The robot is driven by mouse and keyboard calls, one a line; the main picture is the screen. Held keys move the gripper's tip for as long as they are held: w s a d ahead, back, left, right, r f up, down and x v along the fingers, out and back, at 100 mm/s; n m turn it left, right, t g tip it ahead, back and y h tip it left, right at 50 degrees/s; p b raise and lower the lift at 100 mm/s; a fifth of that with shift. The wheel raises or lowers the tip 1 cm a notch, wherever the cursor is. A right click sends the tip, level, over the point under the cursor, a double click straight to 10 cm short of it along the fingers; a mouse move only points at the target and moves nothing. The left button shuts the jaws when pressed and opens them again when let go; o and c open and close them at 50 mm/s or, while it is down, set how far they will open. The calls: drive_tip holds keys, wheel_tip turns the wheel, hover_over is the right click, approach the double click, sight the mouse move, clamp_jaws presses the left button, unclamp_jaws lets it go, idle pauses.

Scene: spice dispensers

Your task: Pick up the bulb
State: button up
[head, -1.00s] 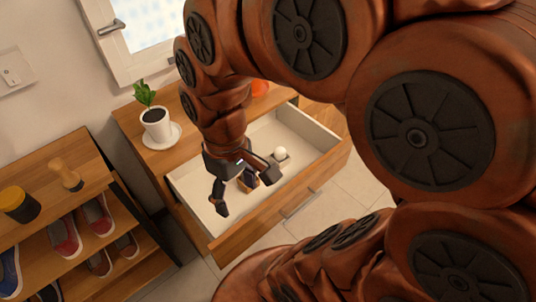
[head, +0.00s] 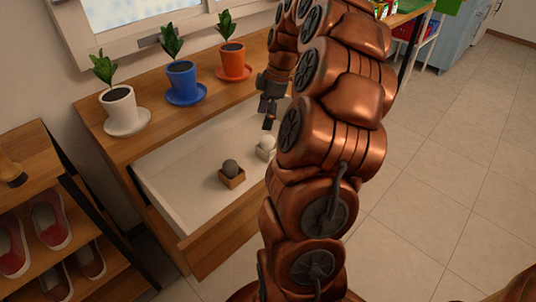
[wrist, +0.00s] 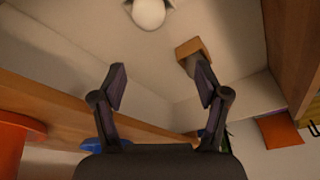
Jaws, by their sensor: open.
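The white round bulb (head: 268,142) sits in a small pale holder inside the open drawer, partly hidden by my arm in the head view. In the wrist view the bulb (wrist: 149,13) is at the top edge, beyond my fingers. A dark ball (head: 231,167) rests in a small wooden box (head: 232,182) to the bulb's left in the head view. The wooden box (wrist: 192,48) also shows in the wrist view, partly behind the right finger. My gripper (head: 269,117) is open and empty over the drawer's back part. Its spread fingers (wrist: 161,88) are apart from both objects.
The white drawer (head: 190,200) is pulled out of a wooden cabinet. White (head: 119,106), blue (head: 182,79) and orange (head: 233,62) plant pots stand on its top, near my gripper. A shoe rack (head: 30,160) stands at left. Tiled floor at right is open.

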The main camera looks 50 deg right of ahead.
sight(269, 135)
drive_tip(key=d+f, duration=0.2)
drive_tip(key=d, duration=0.1)
drive_tip(key=shift+s+b, duration=0.2)
drive_tip(key=shift+b, duration=0.1)
drive_tip(key=x, duration=0.6)
drive_tip(key=shift+s+f+b, duration=0.25)
drive_tip(key=shift+f+b, duration=0.1)
drive_tip(key=shift+f, duration=0.1)
drive_tip(key=shift+w+f, duration=0.15)
drive_tip(key=shift+f, duration=0.25)
drive_tip(key=c, duration=1.2)
drive_tip(key=shift+r, duration=0.15)
drive_tip(key=shift+c, duration=0.2)
